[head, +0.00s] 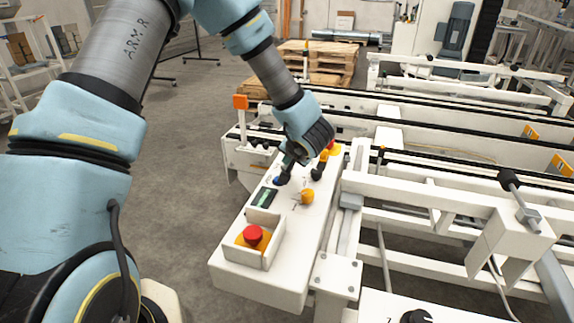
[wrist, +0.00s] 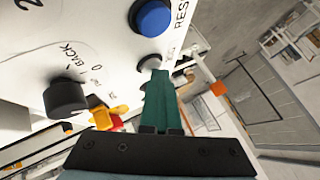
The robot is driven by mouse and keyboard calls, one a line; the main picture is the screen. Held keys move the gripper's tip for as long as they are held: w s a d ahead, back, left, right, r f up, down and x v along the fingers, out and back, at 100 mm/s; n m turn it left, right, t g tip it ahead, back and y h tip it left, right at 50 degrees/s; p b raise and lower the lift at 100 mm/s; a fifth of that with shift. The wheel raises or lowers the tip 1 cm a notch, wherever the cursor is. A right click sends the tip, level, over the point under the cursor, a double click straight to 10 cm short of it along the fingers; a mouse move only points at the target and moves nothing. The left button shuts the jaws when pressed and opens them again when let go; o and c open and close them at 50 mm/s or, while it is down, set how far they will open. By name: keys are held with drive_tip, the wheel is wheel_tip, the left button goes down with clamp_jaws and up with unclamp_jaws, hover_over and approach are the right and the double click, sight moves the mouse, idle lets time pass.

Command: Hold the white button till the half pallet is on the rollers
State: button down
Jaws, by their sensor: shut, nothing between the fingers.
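The white button (wrist: 150,62) looks greyish in the wrist view, between a blue button (wrist: 152,17) and my gripper. My gripper (wrist: 157,76) is shut, its green fingers together with nothing between them. Its tips are right at the white button's edge; I cannot tell whether they press it. In the head view my gripper (head: 286,163) reaches down to the far part of the white control box (head: 232,275), and it hides the white button. Wooden pallets (head: 318,62) are stacked behind the conveyor; I cannot tell whether one is the half pallet. No pallet shows on the conveyor (head: 420,185).
A black knob (wrist: 66,97) marked BACK stands beside my fingers. The box also carries an orange knob (head: 307,196), a green-lit display (head: 264,198) and a red emergency button (head: 253,235) inside a raised guard. White conveyor frames fill the right. Open floor (head: 190,190) lies left.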

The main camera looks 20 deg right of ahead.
idle(0.4)
drive_tip(key=shift+r, duration=0.8)
drive_tip(key=shift+r+p, duration=0.3)
drive_tip(key=shift+r, duration=2.25)
